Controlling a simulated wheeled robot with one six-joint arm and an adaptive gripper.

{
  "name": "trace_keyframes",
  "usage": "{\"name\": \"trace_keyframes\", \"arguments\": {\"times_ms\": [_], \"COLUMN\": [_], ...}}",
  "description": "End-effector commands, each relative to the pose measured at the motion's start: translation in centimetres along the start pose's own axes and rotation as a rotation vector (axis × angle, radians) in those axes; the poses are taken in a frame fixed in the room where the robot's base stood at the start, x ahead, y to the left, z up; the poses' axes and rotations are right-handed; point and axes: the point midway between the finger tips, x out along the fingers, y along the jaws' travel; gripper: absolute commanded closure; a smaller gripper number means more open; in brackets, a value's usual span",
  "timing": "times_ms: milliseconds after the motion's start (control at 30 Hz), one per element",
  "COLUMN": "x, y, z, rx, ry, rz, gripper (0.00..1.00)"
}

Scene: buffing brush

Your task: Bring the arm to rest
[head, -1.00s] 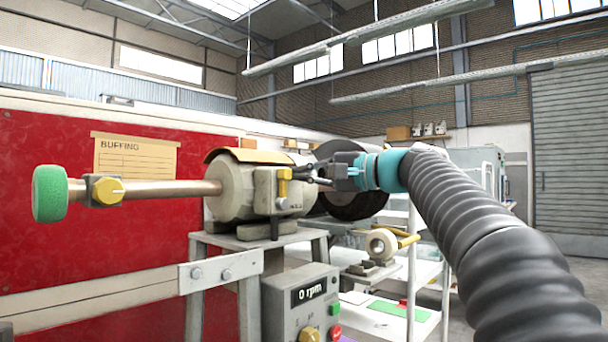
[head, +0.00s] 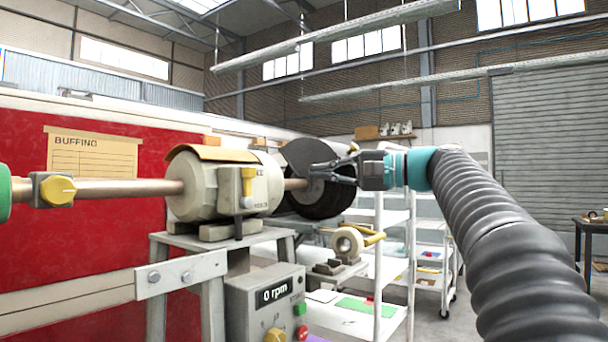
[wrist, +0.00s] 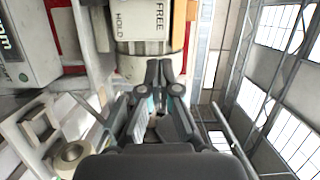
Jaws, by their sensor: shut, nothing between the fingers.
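My gripper (head: 333,170) is shut and empty, held out to the left in front of the black brush wheel (head: 300,205) of the buffing machine. In the wrist view my gripper (wrist: 165,68) points at the cream motor housing (wrist: 140,62), which bears the words FREE and HOLD. In the head view the motor housing (head: 205,192) stands left of the gripper, with a yellow lever (head: 248,183) on its front. A gap shows between lever and fingers. My ribbed black arm comes in from the lower right.
The control box (head: 268,305) reads 0 rpm. A copper shaft (head: 125,188) runs left to a yellow knob (head: 58,190) and a green wheel (head: 4,193) cut by the frame edge. Floor shows at right.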

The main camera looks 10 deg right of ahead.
Motion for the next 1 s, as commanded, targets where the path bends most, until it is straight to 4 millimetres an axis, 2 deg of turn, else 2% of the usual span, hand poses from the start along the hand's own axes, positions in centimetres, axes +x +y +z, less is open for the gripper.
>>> {"name": "trace_keyframes", "arguments": {"times_ms": [200, 667, 733, 767, 867, 967, 1000], "x": [-1.0, -1.0, -1.1, -1.1, -1.2, -1.9, -2.3], "y": [0.0, 0.0, 0.3, 0.9, 4.8, 10.6, 13.2], "z": [0.0, -0.1, -0.9, -1.4, -3.7, -5.7, -5.9], "rx": [0.000, -0.008, -0.037, -0.045, -0.036, -0.017, -0.013], "ry": [0.001, 0.004, 0.037, 0.056, 0.123, 0.192, 0.218], "rz": [0.000, 0.000, 0.011, 0.029, 0.117, 0.249, 0.315], "gripper": [1.00, 1.00, 1.00, 1.00, 1.00, 1.00, 1.00]}}
